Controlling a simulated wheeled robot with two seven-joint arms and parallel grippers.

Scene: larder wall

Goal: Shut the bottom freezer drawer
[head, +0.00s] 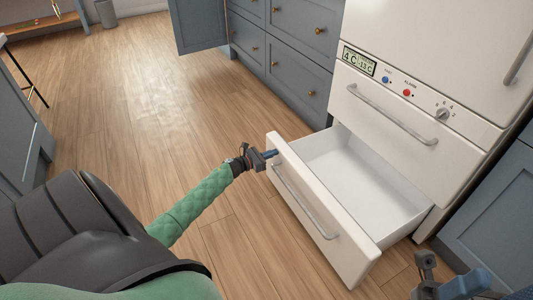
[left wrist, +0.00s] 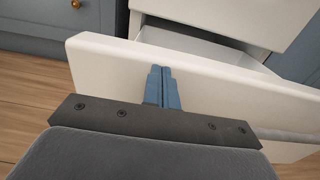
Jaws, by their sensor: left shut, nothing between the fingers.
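The bottom freezer drawer (head: 310,210) is white, with a grey bar handle (head: 303,200), and stands pulled out from the fridge-freezer. Its inside is empty where I can see it. My left gripper (head: 272,154) is shut and empty at the left end of the drawer front, near its top edge. In the left wrist view the blue fingers (left wrist: 163,86) lie together against the outer face of the drawer front (left wrist: 105,70); I cannot tell whether they touch. My right gripper (head: 447,284) shows only partly at the bottom right, and its fingers are unclear.
Above is a shut white drawer (head: 365,125) with a handle, and a panel with a temperature display (head: 358,61) and knob. Blue-grey cabinets (head: 290,65) stand to the left of the fridge, another (head: 495,215) to the right. The wooden floor (head: 130,110) is clear.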

